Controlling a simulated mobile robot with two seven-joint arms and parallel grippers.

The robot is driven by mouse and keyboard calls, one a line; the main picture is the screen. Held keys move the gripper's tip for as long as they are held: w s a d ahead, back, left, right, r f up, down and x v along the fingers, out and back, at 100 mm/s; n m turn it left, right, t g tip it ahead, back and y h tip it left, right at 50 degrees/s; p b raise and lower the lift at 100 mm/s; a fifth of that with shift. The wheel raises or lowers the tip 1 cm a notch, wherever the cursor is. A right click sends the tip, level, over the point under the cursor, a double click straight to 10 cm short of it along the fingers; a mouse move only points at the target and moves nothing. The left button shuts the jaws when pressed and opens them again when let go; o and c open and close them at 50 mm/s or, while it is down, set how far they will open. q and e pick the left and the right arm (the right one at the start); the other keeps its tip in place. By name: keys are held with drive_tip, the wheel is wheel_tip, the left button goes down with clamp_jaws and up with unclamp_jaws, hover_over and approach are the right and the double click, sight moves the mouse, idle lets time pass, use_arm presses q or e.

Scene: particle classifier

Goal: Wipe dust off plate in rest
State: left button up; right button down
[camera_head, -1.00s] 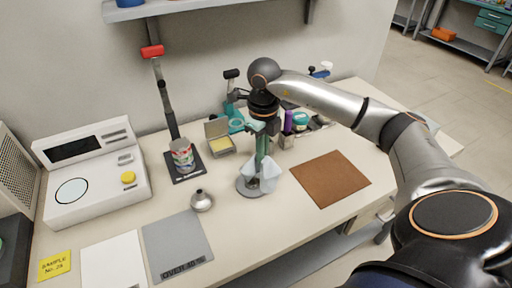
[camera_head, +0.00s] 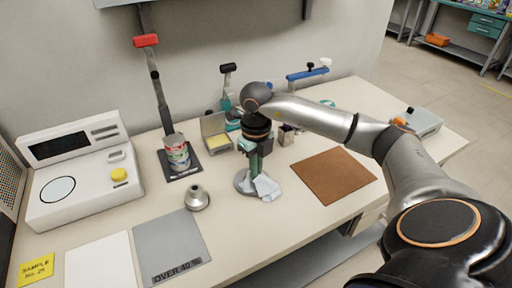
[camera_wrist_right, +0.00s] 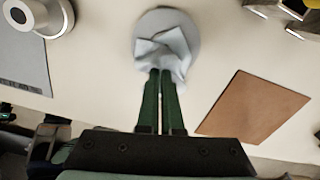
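A grey round plate (camera_head: 242,184) lies on the workbench near the middle; it also shows in the right wrist view (camera_wrist_right: 190,24). A pale blue-white crumpled cloth (camera_head: 266,187) rests over part of the plate and covers its middle in the right wrist view (camera_wrist_right: 163,48). My right gripper (camera_head: 256,170) points down over the plate, its green fingers (camera_wrist_right: 164,76) close together on the cloth's edge. I cannot make out dust on the plate. My left gripper is not in view.
A brown mat (camera_head: 333,176) lies right of the plate. A metal funnel (camera_head: 197,198) and grey sheet (camera_head: 170,245) are to the left. A can (camera_head: 177,154), an open box (camera_head: 216,135) and a white instrument (camera_head: 75,170) stand behind and left.

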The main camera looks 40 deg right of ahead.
drive_tip(key=shift+f, duration=0.45)
drive_tip(key=shift+r, duration=0.1)
drive_tip(key=c, duration=0.9)
unclamp_jaws()
drive_tip(key=o, duration=0.9)
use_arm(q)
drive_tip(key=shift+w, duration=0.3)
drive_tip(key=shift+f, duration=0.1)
